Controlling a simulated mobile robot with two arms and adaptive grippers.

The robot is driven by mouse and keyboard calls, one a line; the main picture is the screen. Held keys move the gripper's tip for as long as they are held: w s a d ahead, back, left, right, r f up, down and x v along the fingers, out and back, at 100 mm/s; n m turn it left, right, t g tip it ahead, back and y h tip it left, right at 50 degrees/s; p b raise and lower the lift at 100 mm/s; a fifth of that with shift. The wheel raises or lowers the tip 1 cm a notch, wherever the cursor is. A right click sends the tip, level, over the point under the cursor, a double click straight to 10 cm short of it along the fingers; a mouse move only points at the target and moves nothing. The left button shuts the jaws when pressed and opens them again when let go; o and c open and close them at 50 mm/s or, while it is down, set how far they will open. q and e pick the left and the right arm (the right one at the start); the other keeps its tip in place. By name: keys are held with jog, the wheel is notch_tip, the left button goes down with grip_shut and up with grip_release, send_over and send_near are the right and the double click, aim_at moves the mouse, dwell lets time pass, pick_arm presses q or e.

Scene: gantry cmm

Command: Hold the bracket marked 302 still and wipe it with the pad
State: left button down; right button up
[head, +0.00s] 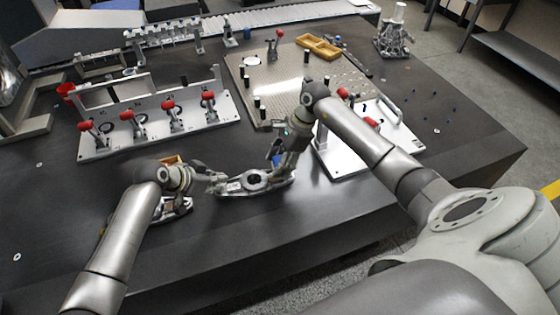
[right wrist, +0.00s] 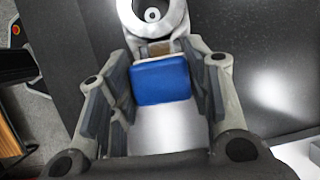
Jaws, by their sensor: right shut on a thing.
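A grey metal bracket (head: 255,181) with a round hole lies on the dark table, near its front edge; no 302 mark is legible. Its ring-shaped part (right wrist: 153,16) shows at the top of the right wrist view. My left gripper (head: 217,183) is at the bracket's left end; whether its fingers are closed on it is unclear. My right gripper (head: 277,157) is shut on the blue pad, just above and behind the bracket. The pad (right wrist: 160,80) sits between the fingers in the right wrist view. Contact between pad and bracket cannot be told.
Another metal part (head: 178,211) lies partly hidden beneath my left arm. A fixture with red-handled clamps (head: 150,127) stands at the left back. A perforated plate (head: 285,80) with black posts and a white clamp fixture (head: 345,160) stand behind and right. The front table strip is clear.

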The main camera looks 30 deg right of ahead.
pick_arm(q)
jog(key=shift+s+f, duration=0.1)
jog(key=shift+f, duration=0.55)
dwell(0.7)
jog(key=shift+s+a+f, duration=0.15)
jog(key=shift+f, duration=0.05)
pick_arm(e)
jog(key=shift+f, duration=1.5)
dwell(0.5)
jog(key=shift+s+f, duration=0.1)
jog(key=shift+s, duration=0.05)
dwell(0.3)
jog(key=shift+s+a, duration=0.15)
jog(key=shift+s, duration=0.25)
jog(key=shift+s+a, duration=0.15)
jog(key=shift+s, duration=0.35)
jog(key=shift+w, duration=0.1)
jog(key=shift+w+d, duration=0.25)
jog(key=shift+w, duration=0.55)
